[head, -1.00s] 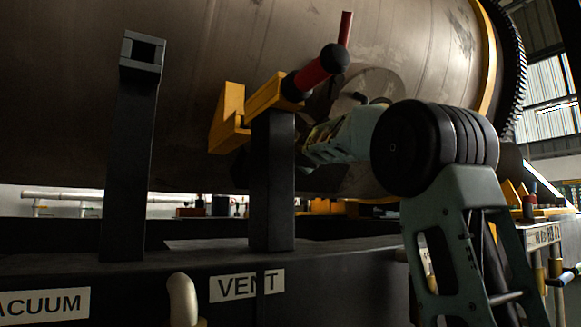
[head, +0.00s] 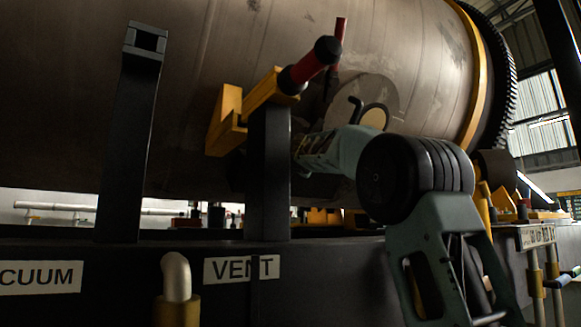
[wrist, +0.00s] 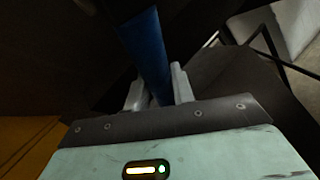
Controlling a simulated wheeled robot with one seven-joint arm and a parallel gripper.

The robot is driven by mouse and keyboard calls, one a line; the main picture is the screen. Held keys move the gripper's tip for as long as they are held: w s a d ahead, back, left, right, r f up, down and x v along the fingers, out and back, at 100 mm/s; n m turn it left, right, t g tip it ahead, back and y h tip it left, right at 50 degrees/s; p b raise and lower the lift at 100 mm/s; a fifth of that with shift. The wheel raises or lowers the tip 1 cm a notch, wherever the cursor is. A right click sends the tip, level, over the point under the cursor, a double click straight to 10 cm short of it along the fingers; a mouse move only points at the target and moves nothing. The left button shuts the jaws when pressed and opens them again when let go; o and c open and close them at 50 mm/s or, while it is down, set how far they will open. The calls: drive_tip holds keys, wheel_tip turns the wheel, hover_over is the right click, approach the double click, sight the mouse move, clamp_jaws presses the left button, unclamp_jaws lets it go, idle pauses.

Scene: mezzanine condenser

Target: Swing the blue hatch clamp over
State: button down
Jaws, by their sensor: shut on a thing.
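The blue clamp (wrist: 148,52) shows in the wrist view as a blue bar running up from between the fingers. My gripper (wrist: 160,88) is shut on this bar, with one pale finger on each side. The bar's far end and its mounting are lost in the dark. In the head view my arm reaches left toward the drum, and my gripper and the blue bar are hidden behind a black post (head: 268,175).
A large brown drum (head: 250,60) fills the back. A yellow bracket (head: 228,120) and a red handle with black ends (head: 308,67) top the black post beside my arm. Another black post (head: 130,140) stands left. Labels (head: 242,268) mark the dark front beam.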

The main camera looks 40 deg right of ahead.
drive_tip(key=shift+d, duration=0.2)
drive_tip(key=c, duration=1.2)
unclamp_jaws()
drive_tip(key=shift+a, duration=0.1)
drive_tip(key=shift+s+a, duration=0.15)
drive_tip(key=shift+s, duration=0.05)
drive_tip(key=b+v, duration=0.4)
drive_tip(key=v, duration=1.3)
